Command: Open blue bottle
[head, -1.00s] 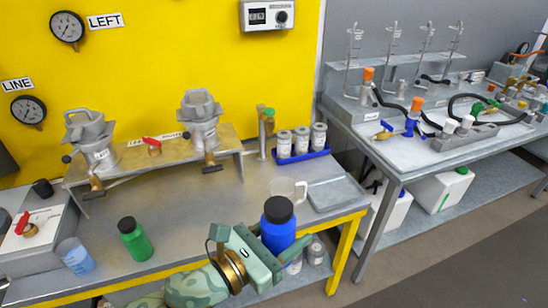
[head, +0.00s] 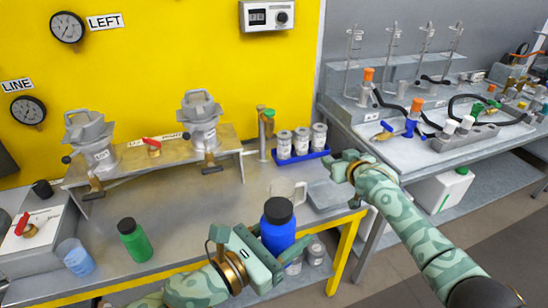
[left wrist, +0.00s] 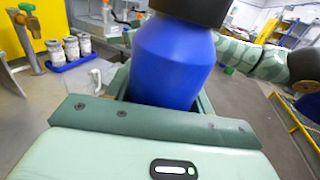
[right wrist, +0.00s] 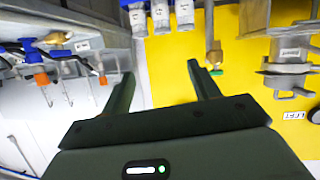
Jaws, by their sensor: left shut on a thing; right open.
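The blue bottle (head: 278,234) has a black cap (head: 278,209) on its top and stands upright. My left gripper (head: 268,252) is shut around the bottle's body, in front of the table's edge. In the left wrist view the blue bottle (left wrist: 172,62) fills the space between the fingers, and the lower rim of its black cap (left wrist: 192,10) shows. My right gripper (head: 345,163) is open and empty, up and to the right of the bottle. The right wrist view shows nothing between its spread fingers (right wrist: 162,85).
A green bottle (head: 134,243) and a clear beaker with blue liquid (head: 76,258) stand at the table's left. A clear mug (head: 290,190) is behind the blue bottle. A blue tray (head: 303,157) holds grey cans. The table's middle is clear.

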